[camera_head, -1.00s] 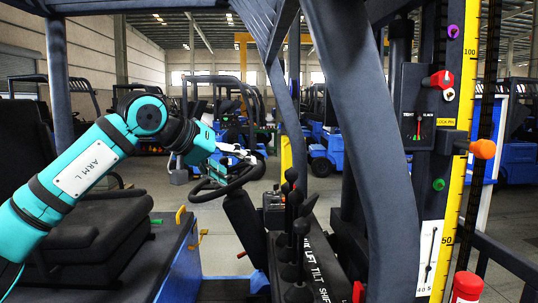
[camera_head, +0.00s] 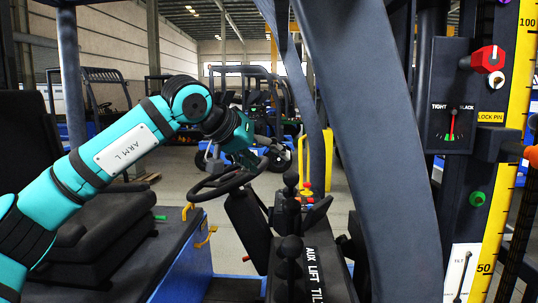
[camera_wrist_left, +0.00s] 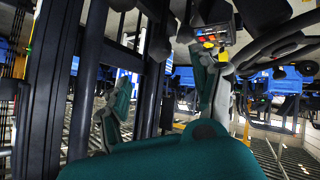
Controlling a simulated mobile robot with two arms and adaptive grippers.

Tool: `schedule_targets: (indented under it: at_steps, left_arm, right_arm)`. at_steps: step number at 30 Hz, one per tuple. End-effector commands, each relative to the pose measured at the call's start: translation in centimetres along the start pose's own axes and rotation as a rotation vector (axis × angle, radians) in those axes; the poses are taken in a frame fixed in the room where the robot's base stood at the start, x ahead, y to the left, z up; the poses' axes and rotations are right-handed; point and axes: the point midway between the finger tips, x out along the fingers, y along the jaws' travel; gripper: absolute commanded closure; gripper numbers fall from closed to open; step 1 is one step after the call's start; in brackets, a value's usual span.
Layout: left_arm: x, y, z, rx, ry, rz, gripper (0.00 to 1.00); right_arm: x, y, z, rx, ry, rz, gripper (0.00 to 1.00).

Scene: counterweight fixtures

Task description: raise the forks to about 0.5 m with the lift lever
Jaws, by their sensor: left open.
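The lever console (camera_head: 325,270) stands right of the steering wheel, with white lettering AUX, LIFT and a cut-off TIL. Several black-knobbed levers (camera_head: 290,248) rise from it; I cannot tell for sure which one is the lift lever. My left gripper (camera_head: 262,152) is over the steering wheel's far right side, up and behind the levers, apart from them. In the left wrist view its two fingers (camera_wrist_left: 165,95) are spread with nothing between them. The forks are not in view. The yellow height scale (camera_head: 512,100) on the mast shows 100 and 50.
The steering wheel (camera_head: 228,180) lies just below my left gripper. A thick dark post (camera_head: 375,130) stands between the console and the mast. The mast carries a TIGHT/SLACK gauge (camera_head: 453,115) and a red knob (camera_head: 488,59). A black seat (camera_head: 95,235) is at left.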

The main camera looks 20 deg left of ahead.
Motion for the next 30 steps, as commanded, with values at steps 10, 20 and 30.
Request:
schedule_targets:
  at_steps: [10, 20, 30]
  left_arm:
    - [6.6, 0.1, 0.0, 0.0, -0.005, 0.0, 0.35]
    - [9.9, 0.0, 0.0, 0.0, 0.0, 0.0, 0.35]
    - [10.2, 0.0, 0.0, 0.001, 0.0, 0.0, 0.39]
  right_arm:
    - [-0.3, -2.8, 3.1, 0.005, -0.048, -0.033, 0.6]
    - [-0.8, -1.3, 0.2, 0.003, -0.002, -0.016, 0.6]
    - [-0.8, -1.3, 1.4, 0.004, -0.022, -0.015, 0.6]
